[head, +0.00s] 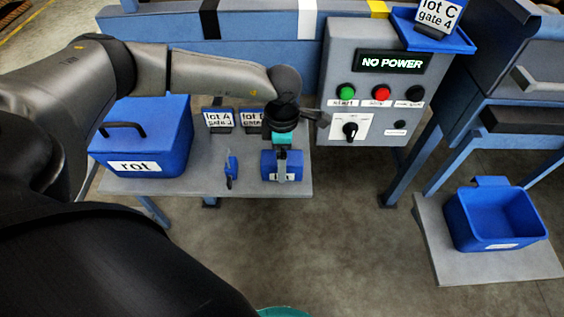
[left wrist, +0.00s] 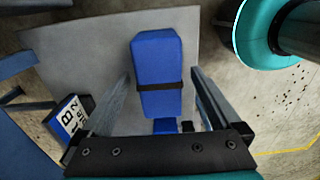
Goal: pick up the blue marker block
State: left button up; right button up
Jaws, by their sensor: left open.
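The blue marker block (head: 270,167) lies near the front right corner of the grey table in the head view. My right gripper is not in view.
A blue bin marked "rot" (head: 170,135) stands on the table (head: 200,185) at left. Lot A (head: 219,119) and lot B (head: 251,117) cards stand at the back. A small blue object (head: 231,170) is left of the block. The control panel (head: 345,85) reads NO POWER.

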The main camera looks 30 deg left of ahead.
pick_arm(q)
jog(key=shift+f, duration=0.25)
grip_shut()
dwell(0.8)
